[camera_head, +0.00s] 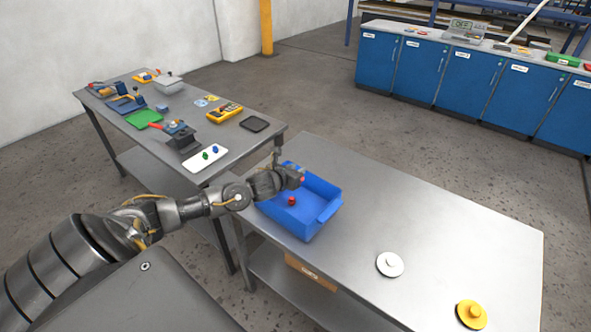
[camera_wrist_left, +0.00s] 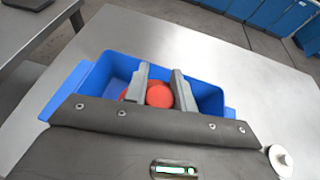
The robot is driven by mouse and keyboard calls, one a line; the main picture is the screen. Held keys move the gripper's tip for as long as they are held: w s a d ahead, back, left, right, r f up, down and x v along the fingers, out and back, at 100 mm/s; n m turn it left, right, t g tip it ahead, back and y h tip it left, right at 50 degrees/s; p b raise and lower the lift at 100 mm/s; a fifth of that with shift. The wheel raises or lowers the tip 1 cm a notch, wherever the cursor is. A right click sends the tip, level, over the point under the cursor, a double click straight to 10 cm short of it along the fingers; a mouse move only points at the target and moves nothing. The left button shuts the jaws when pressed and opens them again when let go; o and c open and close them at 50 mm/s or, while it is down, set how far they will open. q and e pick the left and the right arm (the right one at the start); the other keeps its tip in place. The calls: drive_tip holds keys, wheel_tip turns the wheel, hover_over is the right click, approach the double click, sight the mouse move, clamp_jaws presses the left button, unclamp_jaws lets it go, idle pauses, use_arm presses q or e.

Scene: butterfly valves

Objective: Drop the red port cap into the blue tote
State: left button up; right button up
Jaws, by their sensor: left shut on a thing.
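The blue tote (camera_head: 309,214) stands open on the near end of the steel table, and it fills the middle of the left wrist view (camera_wrist_left: 205,96). My left gripper (camera_head: 300,179) is over the tote, shut on a red port cap (camera_wrist_left: 159,95). In the left wrist view the round cap sits between the two grey fingers (camera_wrist_left: 160,88). Another small red piece (camera_head: 291,201) shows inside the tote, and a red edge shows beside the left finger in the wrist view. My right gripper is not in view.
A white cap (camera_head: 390,264) and a yellow cap (camera_head: 471,314) lie on the steel table (camera_head: 440,220), right of the tote. A second table at left holds a yellow meter (camera_head: 225,112), a white plate (camera_head: 205,158) and tools. Blue cabinets (camera_head: 465,80) stand far back.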

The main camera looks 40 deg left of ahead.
use_arm(q)
wheel_tip(320, 180, down, 6)
drive_tip(key=b, duration=0.4)
drive_tip(key=shift+r, duration=0.15)
drive_tip(key=o, duration=1)
drive_tip(key=shift+o, duration=0.2)
drive_tip(key=b+v, duration=0.3)
drive_tip(key=v, duration=0.7)
drive_tip(key=shift+s+r, duration=0.2)
drive_tip(key=shift+s, duration=0.15)
